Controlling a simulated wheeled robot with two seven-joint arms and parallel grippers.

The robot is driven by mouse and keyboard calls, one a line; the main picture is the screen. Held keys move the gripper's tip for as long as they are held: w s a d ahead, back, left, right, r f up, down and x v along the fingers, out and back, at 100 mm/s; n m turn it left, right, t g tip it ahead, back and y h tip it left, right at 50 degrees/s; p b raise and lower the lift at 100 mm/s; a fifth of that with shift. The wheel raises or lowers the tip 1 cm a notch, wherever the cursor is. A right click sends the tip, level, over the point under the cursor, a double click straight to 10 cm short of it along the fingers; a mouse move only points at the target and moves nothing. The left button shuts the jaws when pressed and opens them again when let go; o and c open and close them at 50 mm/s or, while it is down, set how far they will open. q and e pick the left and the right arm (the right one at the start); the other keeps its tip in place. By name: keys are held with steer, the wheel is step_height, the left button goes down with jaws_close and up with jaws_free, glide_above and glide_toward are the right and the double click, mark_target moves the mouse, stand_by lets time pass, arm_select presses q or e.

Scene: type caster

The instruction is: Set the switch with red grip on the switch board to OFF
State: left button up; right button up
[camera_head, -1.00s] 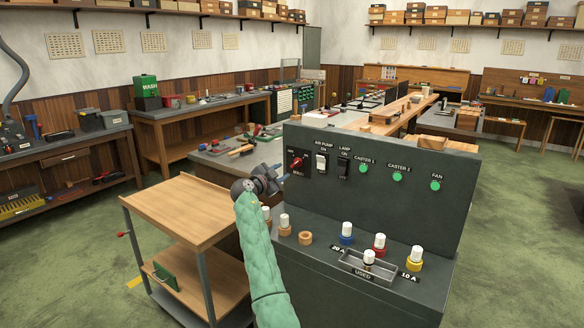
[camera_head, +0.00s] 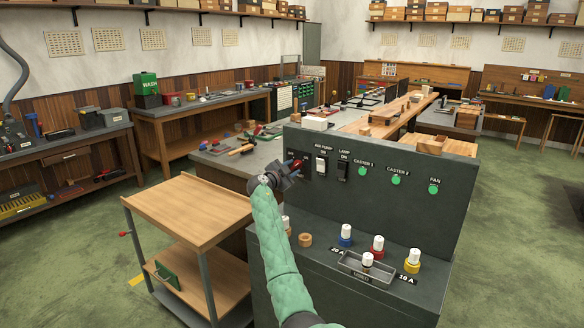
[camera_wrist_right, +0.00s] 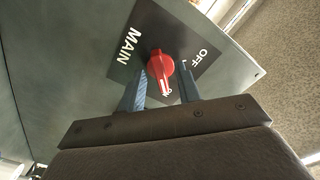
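The switch with red grip (camera_wrist_right: 160,66) sits on a black plate marked MAIN and OFF on the switch board (camera_head: 400,210). In the right wrist view its grip points down toward the ON mark, away from the OFF label. My right gripper (camera_wrist_right: 163,82) is open, with one blue-grey finger on each side of the red grip. A small gap shows on the right side; contact on the left side cannot be told. In the head view my right gripper (camera_head: 292,172) is at the board's left end and largely covers the switch. My left gripper is not in view.
Right of the switch are the air pump switch (camera_head: 321,165), the lamp switch (camera_head: 342,171) and several green buttons. Fuses and a used-fuse tray (camera_head: 378,272) are on the ledge below. A wooden cart (camera_head: 187,212) stands to the left.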

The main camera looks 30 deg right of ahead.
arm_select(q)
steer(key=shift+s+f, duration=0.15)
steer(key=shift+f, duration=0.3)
arm_select(e)
steer(key=shift+w+d, duration=0.1)
steer(key=shift+d, duration=0.15)
jaws_close()
steer(key=shift+f, duration=0.1)
